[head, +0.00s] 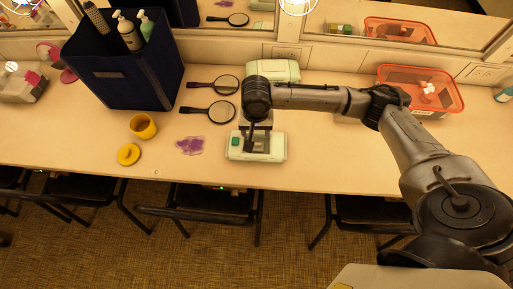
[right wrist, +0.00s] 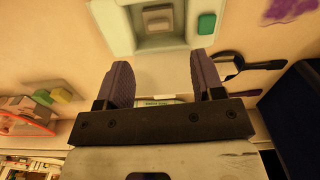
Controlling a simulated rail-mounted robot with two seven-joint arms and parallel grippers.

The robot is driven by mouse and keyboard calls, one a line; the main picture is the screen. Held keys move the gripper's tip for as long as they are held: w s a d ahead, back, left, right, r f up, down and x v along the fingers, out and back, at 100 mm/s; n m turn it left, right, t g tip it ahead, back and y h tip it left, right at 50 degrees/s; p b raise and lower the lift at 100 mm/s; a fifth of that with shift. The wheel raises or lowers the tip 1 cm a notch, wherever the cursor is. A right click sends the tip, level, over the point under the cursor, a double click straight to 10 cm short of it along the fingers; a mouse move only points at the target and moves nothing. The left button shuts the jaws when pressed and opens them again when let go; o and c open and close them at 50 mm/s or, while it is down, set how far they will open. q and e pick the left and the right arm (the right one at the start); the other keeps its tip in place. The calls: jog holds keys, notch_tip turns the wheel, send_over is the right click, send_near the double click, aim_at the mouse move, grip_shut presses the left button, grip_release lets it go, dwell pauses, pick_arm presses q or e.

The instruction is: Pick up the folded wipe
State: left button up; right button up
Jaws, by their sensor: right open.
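A pale green box (head: 275,147) with a teal square (right wrist: 207,24) on top sits near the counter's front edge. In the right wrist view, a small beige-grey folded-looking piece (right wrist: 158,19) lies in the middle of its top; it may be the folded wipe. In the head view my gripper hides that spot. My right gripper (head: 258,127) points down over the box. In the right wrist view its two dark fingers (right wrist: 162,82) are wide apart with nothing gripped between them, and the piece is beyond their tips. My left gripper is not in view.
A second pale green box (head: 288,71) stands behind. Two hand mirrors (head: 222,112), a purple smear (head: 189,146), a yellow cup (head: 143,127) and its round lid (head: 128,154) lie left. A tall navy bin (head: 125,78) and an orange-rimmed tray (head: 412,76) flank the space below the wall mirror.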

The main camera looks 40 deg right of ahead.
send_over(257, 144)
jog(key=shift+m, duration=0.3)
jog(key=f, duration=0.8)
jog(key=shift+s+a+f, duration=0.15)
jog(key=shift+s+a, duration=0.05)
jog(key=shift+w+d+f, duration=0.1)
jog(key=shift+f, duration=1.25)
jog(key=shift+w+f, duration=0.1)
jog(key=shift+f, duration=1.2)
jog(key=c, duration=0.6)
jog(key=shift+o, duration=0.2)
jog(key=shift+r, duration=0.1)
